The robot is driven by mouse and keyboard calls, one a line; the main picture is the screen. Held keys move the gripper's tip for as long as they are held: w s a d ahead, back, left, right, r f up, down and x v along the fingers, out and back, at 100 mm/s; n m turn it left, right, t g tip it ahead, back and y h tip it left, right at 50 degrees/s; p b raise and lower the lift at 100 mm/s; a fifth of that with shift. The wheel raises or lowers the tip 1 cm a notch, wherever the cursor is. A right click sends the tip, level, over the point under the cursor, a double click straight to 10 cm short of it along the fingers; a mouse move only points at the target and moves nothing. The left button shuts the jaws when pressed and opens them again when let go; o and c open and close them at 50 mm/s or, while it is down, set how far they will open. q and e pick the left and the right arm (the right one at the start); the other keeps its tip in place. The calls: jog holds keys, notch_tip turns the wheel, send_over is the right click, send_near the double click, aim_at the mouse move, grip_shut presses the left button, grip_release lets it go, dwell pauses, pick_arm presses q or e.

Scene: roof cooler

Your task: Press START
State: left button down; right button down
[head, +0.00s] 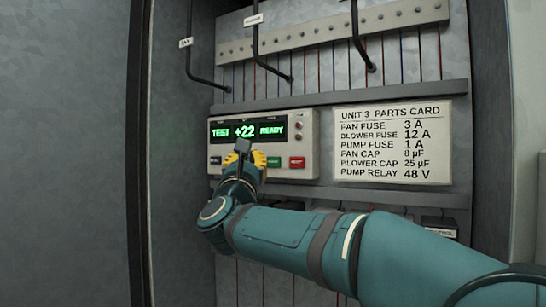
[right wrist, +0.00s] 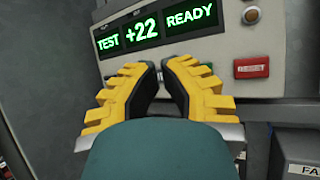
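The control panel (head: 310,140) is a pale box with green displays reading TEST, +22 and READY; they also show in the right wrist view (right wrist: 142,31). Under them are a dark button (head: 215,160), a green button (head: 273,161) and a red button (head: 297,162). Their labels are too small to read. In the right wrist view the red button (right wrist: 251,67) is clear, right of the fingers. My right gripper (head: 246,157) is in front of the panel's lower middle. Its yellow fingers (right wrist: 158,68) are drawn together, empty, below the displays. Whether they touch the panel cannot be told. My left gripper is not in view.
A parts card (head: 393,143) is fixed right of the panel. Hooked black pipes (head: 265,50) hang above it. Rails with wires run above and below the panel. A cabinet wall or door (head: 65,150) stands at the left. A dark box (head: 440,226) sits lower right.

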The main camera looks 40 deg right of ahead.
aim_at(274, 162)
jog(key=shift+w+d+b, duration=0.25)
jog(key=shift+d, duration=0.7)
jog(key=shift+w+d+b, duration=0.2)
jog(key=shift+w+d, duration=0.05)
jog(key=shift+d, duration=0.7)
jog(key=shift+w+d+b, duration=0.1)
jog(key=shift+d+b, duration=0.2)
jog(key=shift+b, duration=0.25)
jog(key=shift+d, duration=0.1)
